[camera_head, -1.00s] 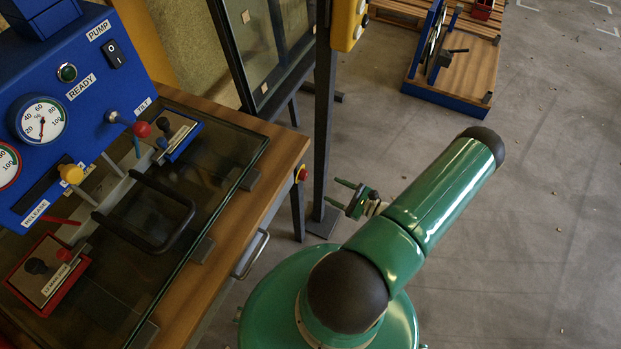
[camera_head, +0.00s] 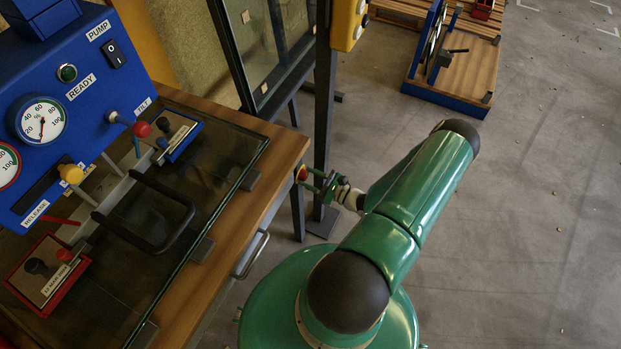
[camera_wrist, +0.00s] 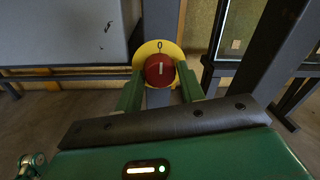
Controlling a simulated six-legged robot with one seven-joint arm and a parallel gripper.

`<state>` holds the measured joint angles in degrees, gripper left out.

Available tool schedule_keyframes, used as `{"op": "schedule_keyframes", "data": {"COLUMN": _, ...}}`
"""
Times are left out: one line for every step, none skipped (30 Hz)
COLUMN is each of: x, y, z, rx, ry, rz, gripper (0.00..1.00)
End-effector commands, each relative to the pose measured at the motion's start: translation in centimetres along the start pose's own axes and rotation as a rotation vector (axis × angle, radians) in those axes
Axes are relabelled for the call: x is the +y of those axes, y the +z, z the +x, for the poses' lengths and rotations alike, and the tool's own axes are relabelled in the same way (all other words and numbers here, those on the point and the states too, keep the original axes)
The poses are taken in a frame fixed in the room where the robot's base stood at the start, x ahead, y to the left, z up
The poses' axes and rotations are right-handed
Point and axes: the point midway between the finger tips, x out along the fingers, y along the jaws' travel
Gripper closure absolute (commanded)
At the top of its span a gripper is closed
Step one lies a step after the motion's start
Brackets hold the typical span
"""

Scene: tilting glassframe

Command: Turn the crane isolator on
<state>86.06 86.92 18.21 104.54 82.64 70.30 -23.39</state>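The isolator is a round red knob (camera_wrist: 159,70) on a yellow disc (camera_wrist: 150,48) in the wrist view. A small white mark shows on the knob's face, roughly upright, below a "0" on the disc.
The table (camera_head: 286,150) with a blue pump panel (camera_head: 85,85) stands at left. A dark post (camera_head: 325,110) with a yellow box (camera_head: 348,22) rises just behind the knob. A metal handle (camera_head: 252,255) is on the table's side.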

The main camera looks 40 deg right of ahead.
Motion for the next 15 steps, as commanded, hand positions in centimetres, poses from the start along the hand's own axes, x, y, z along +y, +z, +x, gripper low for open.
{"op": "schedule_keyframes", "data": {"x": 0.0, "y": 0.0, "z": -0.02, "rx": 0.0, "ry": 0.0, "rz": 0.0, "gripper": 0.72}}
{"op": "schedule_keyframes", "data": {"x": -0.01, "y": 0.0, "z": -0.02, "rx": 0.0, "ry": 0.0, "rz": 0.0, "gripper": 0.78}}
{"op": "schedule_keyframes", "data": {"x": -0.01, "y": 0.0, "z": -0.02, "rx": 0.0, "ry": 0.0, "rz": 0.0, "gripper": 0.85}}
{"op": "schedule_keyframes", "data": {"x": -0.01, "y": 0.0, "z": -0.02, "rx": 0.0, "ry": 0.0, "rz": 0.0, "gripper": 0.89}}
{"op": "schedule_keyframes", "data": {"x": -0.02, "y": 0.0, "z": -0.02, "rx": 0.0, "ry": 0.0, "rz": 0.0, "gripper": 0.89}}
{"op": "schedule_keyframes", "data": {"x": -0.02, "y": 0.0, "z": -0.03, "rx": 0.0, "ry": -0.001, "rz": 0.0, "gripper": 0.89}}
{"op": "schedule_keyframes", "data": {"x": -0.02, "y": 0.0, "z": -0.03, "rx": 0.0, "ry": -0.001, "rz": 0.001, "gripper": 0.89}}
{"op": "schedule_keyframes", "data": {"x": -0.03, "y": 0.01, "z": -0.03, "rx": 0.0, "ry": -0.001, "rz": 0.002, "gripper": 0.89}}
{"op": "schedule_keyframes", "data": {"x": -0.03, "y": 0.01, "z": -0.03, "rx": 0.0, "ry": -0.001, "rz": 0.005, "gripper": 0.89}}
{"op": "schedule_keyframes", "data": {"x": -0.03, "y": 0.01, "z": -0.03, "rx": 0.0, "ry": -0.001, "rz": 0.008, "gripper": 0.89}}
{"op": "schedule_keyframes", "data": {"x": -0.03, "y": 0.01, "z": -0.03, "rx": 0.001, "ry": 0.0, "rz": 0.012, "gripper": 0.89}}
{"op": "schedule_keyframes", "data": {"x": -0.03, "y": 0.01, "z": -0.03, "rx": 0.001, "ry": 0.0, "rz": 0.018, "gripper": 0.89}}
{"op": "schedule_keyframes", "data": {"x": -0.04, "y": 0.01, "z": -0.03, "rx": 0.002, "ry": 0.0, "rz": 0.025, "gripper": 0.89}}
{"op": "schedule_keyframes", "data": {"x": -0.04, "y": 0.02, "z": -0.03, "rx": 0.002, "ry": 0.0, "rz": 0.033, "gripper": 0.89}}
{"op": "schedule_keyframes", "data": {"x": -0.03, "y": 0.02, "z": -0.03, "rx": 0.003, "ry": 0.0, "rz": 0.047, "gripper": 0.89}}
